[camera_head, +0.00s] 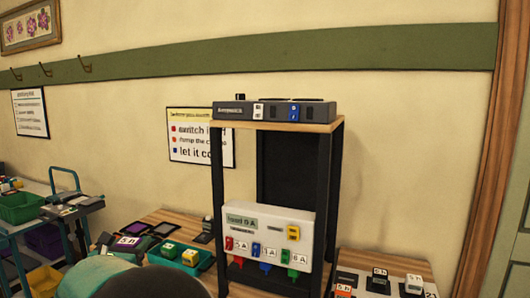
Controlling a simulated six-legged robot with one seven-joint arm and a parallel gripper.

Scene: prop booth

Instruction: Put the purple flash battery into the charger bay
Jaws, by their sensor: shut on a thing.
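A black stand (217,170) holds a white panel (268,232) with coloured plugs and a grey box (275,111) on top. A teal tray (206,262) holds yellow and green blocks. Labelled blocks sit on the right table (350,262). A cart with bins (20,208) stands left.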

